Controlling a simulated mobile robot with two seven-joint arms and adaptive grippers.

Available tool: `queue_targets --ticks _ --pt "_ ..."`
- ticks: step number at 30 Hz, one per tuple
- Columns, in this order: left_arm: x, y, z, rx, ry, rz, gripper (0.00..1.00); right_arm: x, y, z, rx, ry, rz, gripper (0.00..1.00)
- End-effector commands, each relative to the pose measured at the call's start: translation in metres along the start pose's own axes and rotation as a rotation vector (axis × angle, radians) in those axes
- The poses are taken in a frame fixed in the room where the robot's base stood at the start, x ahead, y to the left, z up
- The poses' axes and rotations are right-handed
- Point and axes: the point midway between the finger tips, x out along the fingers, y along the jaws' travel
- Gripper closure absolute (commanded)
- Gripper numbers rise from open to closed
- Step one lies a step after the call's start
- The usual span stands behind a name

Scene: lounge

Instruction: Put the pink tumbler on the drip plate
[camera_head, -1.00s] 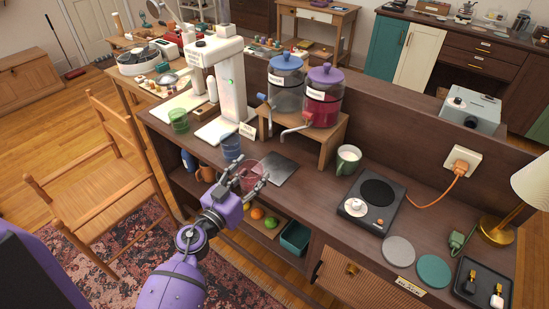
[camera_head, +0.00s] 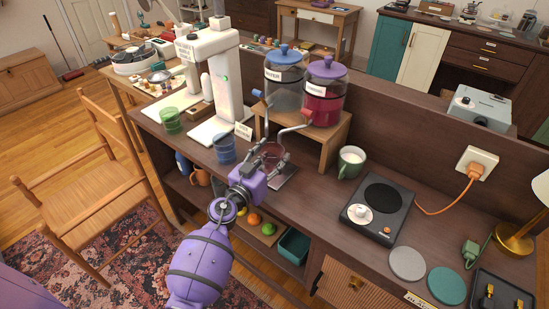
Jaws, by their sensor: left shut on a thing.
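The pink tumbler (camera_head: 271,151) is a translucent cup held upright between the fingers of my left gripper (camera_head: 268,166). My left gripper is shut on it, and its fingers hide part of the cup. The drip plate (camera_head: 287,179) is a flat dark square on the counter in front of the dispensers. The tumbler appears over the plate, below the red dispenser's spout; I cannot tell whether it touches the plate. My right gripper is not in view.
A water dispenser (camera_head: 284,95) and a red-filled dispenser (camera_head: 323,108) stand on a wooden stand (camera_head: 331,137). A blue tumbler (camera_head: 225,149) and a label card (camera_head: 243,131) are to the left.

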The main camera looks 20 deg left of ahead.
Motion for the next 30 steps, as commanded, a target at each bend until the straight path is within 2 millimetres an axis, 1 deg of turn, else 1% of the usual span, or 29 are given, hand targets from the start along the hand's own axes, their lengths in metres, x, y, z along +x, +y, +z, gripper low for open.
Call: queue_targets --ticks 1,2,6,11,12,16,24,27,28,30 --pt "0.000 0.000 0.004 0.000 0.001 0.001 0.84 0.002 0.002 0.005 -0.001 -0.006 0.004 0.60" --pt "0.001 0.000 0.002 0.001 0.003 0.001 0.89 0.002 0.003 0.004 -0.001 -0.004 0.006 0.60" --pt "0.001 0.000 -0.003 0.002 0.007 0.001 0.89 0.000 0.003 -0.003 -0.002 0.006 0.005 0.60" --pt "0.001 0.000 0.001 0.001 0.006 0.001 0.89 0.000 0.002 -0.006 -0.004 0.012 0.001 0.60" --pt "0.001 0.000 0.002 0.001 0.005 0.001 0.47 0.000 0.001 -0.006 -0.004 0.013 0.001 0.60" --pt "0.001 0.000 0.001 0.001 0.006 0.001 0.30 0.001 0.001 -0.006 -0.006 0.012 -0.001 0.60" --pt "0.001 0.000 0.001 0.001 0.006 0.001 0.30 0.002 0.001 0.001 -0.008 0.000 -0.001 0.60" --pt "0.001 0.000 -0.003 0.002 0.007 0.001 0.30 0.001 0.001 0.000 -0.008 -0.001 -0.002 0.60" --pt "0.000 0.000 -0.004 0.002 0.007 0.001 0.30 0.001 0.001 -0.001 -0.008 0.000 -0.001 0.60" --pt "-0.010 0.000 -0.003 0.001 0.005 0.000 0.30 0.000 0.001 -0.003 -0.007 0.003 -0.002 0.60"
